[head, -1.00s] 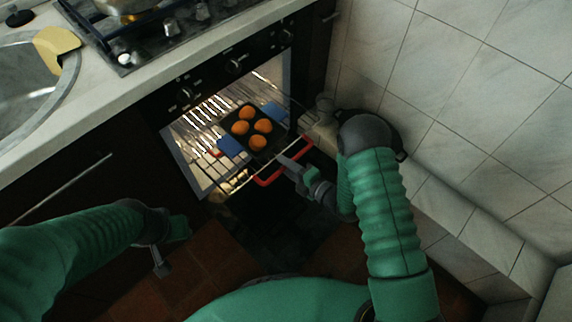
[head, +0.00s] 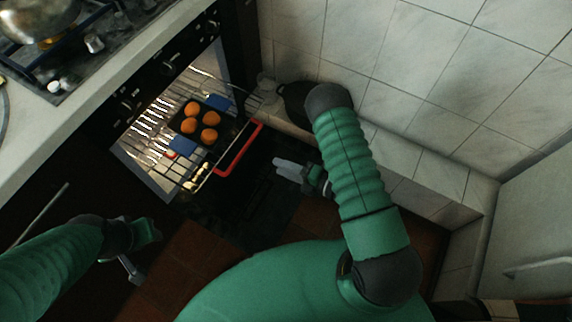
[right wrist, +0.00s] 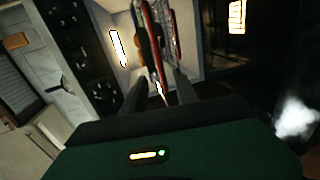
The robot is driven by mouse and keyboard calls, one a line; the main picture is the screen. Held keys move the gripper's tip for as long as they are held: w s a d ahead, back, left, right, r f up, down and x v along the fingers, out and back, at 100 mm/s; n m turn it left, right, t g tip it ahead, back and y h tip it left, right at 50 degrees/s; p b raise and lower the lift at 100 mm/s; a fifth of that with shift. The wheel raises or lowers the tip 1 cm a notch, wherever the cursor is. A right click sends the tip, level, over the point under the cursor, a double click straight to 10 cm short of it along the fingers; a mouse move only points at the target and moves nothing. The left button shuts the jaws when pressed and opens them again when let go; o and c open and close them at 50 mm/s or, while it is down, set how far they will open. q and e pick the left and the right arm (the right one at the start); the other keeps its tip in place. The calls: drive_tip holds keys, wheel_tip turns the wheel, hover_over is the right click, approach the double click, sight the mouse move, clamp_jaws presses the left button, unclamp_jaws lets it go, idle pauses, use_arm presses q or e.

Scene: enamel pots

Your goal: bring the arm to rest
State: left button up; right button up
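My right gripper (head: 280,165) is in front of the oven, to the right of and apart from the rack's red front bar (head: 240,150). Its two fingers stand apart in the right wrist view (right wrist: 160,88), with nothing held between them; the red bar (right wrist: 153,50) shows beyond them. My left gripper (head: 132,270) hangs at the lower left over the floor, away from the oven; its finger opening is not clear. The wire rack (head: 205,168) sticks out of the lit oven and bears a dark tray (head: 186,125) with several orange-brown rolls (head: 211,118) and blue pads at its sides.
The counter with the stove (head: 75,75) and a metal pot (head: 38,18) is at the upper left. A tiled wall (head: 400,75) and ledge bound the right side. A dark round pan (head: 293,100) leans near the wall behind my right arm. The tiled floor (head: 190,260) is open below.

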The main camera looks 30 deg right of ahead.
drive_tip(key=shift+s+d, duration=0.3)
drive_tip(key=shift+s, duration=0.15)
drive_tip(key=shift+w, duration=0.1)
drive_tip(key=w+d+r+m+g+h, duration=0.4)
drive_tip(key=w+m+h, duration=0.35)
drive_tip(key=m, duration=0.35)
drive_tip(key=s+a+r+m+g+h, duration=0.1)
drive_tip(key=s+a+r+m+g, duration=0.15)
drive_tip(key=s+r+m, duration=0.4)
drive_tip(key=s+a+r+m+g, duration=0.2)
drive_tip(key=s+r+m+g, duration=0.15)
drive_tip(key=s+m, duration=0.5)
wheel_tip(320, 180, up, 26)
drive_tip(key=n+p, duration=0.1)
drive_tip(key=p, duration=2.6)
drive_tip(key=shift+w, duration=0.2)
